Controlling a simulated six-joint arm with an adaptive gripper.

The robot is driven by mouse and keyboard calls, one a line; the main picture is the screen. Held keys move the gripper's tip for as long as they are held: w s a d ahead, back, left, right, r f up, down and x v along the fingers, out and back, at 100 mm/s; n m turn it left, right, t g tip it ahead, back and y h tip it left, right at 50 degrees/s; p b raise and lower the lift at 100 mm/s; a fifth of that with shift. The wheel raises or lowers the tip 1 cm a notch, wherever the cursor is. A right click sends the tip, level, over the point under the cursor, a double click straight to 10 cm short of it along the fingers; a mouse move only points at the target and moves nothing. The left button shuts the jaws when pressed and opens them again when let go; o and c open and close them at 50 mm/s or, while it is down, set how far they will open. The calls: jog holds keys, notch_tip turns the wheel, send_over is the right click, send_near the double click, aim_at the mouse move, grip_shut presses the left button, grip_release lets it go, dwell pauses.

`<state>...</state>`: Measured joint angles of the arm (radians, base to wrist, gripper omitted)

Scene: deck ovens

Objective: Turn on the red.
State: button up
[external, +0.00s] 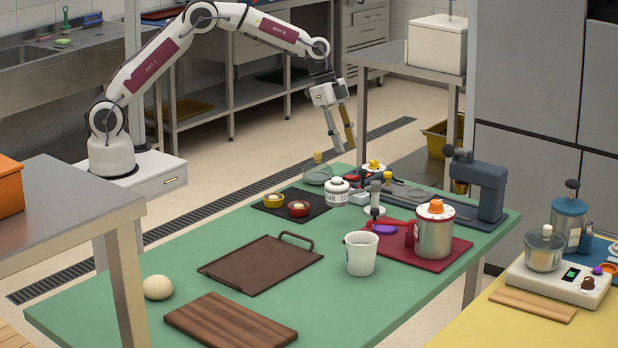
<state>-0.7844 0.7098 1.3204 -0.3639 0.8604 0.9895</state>
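Several red things show on the green table (352,316), and I cannot tell which one the task means. A steel canister (434,236) with an orange-red lid stands on a red mat (462,251). A small dark red item (409,232) is beside the canister on its left. My gripper (344,149) hangs above the table's far edge, pointing down. Its two fingers look apart with nothing between them. No switch or lit indicator is clear on the red things.
A white cup (361,253), a sugar jar (337,193), a glass flask (318,172) and a dark blue machine (485,189) crowd the right and far side. A brown tray (262,264), a wooden board (230,325) and a dough ball (157,288) lie nearer.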

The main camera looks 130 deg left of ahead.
aim_at(353, 176)
jog(key=shift+a+f, duration=0.25)
jog(key=shift+a, duration=0.05)
jog(key=shift+f, duration=0.15)
jog(key=shift+x, duration=3.7)
grip_shut()
